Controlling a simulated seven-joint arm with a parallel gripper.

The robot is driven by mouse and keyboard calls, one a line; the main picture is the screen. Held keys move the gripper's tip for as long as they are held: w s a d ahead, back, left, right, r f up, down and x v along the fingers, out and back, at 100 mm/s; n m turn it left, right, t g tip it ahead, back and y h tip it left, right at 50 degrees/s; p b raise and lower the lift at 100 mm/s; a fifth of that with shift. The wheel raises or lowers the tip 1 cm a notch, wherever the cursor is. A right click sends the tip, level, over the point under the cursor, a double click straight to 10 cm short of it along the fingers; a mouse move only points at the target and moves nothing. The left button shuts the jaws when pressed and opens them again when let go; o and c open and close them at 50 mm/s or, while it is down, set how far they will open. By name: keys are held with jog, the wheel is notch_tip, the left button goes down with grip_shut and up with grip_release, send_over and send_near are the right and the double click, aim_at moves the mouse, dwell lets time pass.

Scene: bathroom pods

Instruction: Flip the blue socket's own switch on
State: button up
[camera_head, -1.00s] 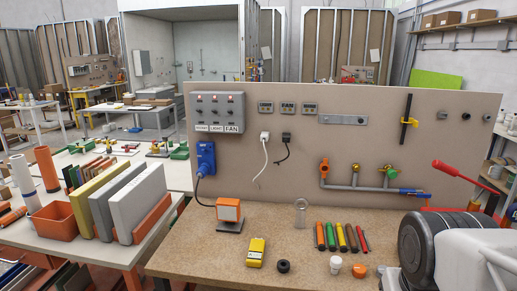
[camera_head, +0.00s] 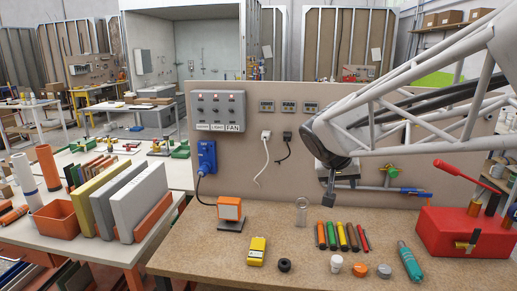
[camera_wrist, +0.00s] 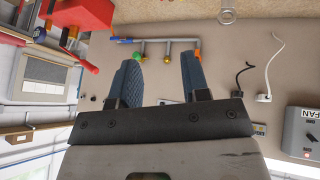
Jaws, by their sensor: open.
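The blue socket (camera_head: 207,157) is on the upright beige board, below the left end of the grey switch box. A blue plug with a dark cable sits at it, and the cable runs down to an orange lamp-like box (camera_head: 229,209). The socket's own switch is too small to make out. My gripper (camera_head: 332,188) hangs before the board's right half, well right of the socket and apart from it. In the wrist view my gripper (camera_wrist: 160,68) has its two blue-grey fingers spread with nothing between them. The socket is not seen in that view.
The grey switch box (camera_head: 217,112), labelled FAN at right, is above the socket. White and black plugs (camera_head: 266,134) hang mid-board. Pipes with valves (camera_head: 391,173) are behind my gripper. A yellow meter (camera_head: 257,250), tubes and a red toolbox (camera_head: 462,235) are on the bench.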

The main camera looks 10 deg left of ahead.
jog(key=w+a+t, duration=0.2)
jog(key=w+a, duration=0.8)
jog(key=w, duration=0.4)
jog(key=n+t+y, duration=0.1)
jog(key=t+y, duration=0.3)
jog(key=t, duration=0.2)
send_near(204, 149)
jog(key=shift+w+a+f, duration=0.1)
jog(key=shift+w+f, duration=0.05)
jog(key=shift+w, duration=0.5)
jog(key=shift+w+f, duration=0.1)
jog(key=shift+w, duration=0.1)
jog(key=shift+x, duration=3.7)
grip_shut()
